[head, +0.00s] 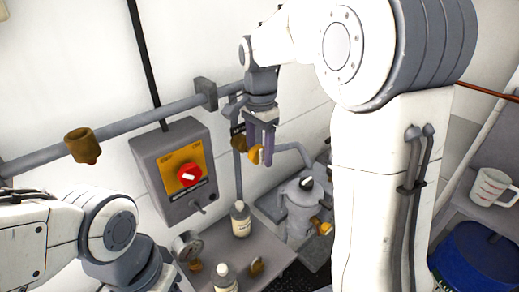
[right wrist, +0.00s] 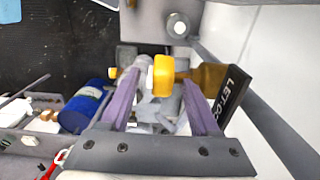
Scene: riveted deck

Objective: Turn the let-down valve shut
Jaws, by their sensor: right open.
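The let-down valve has a yellow handle (head: 254,154) on the pipework by the wall, below the right gripper. In the right wrist view its yellow handle (right wrist: 164,75) and brass body (right wrist: 208,77) show beside a black label (right wrist: 231,95) reading "LET-DO", the rest cut off. My right gripper (head: 262,150) points down at the valve with its purple fingers apart. In the right wrist view the open fingers (right wrist: 158,84) stand on either side of the yellow handle; I cannot tell whether they touch it. My left arm shows at lower left, its gripper out of view.
A grey switch box (head: 172,150) with a red knob is on the wall to the left. Bottles (head: 240,220) and a gauge (head: 186,246) stand on the bench below. A grey vessel (head: 299,212) is close by. A mug (head: 491,187) and a blue drum (head: 470,262) are at right.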

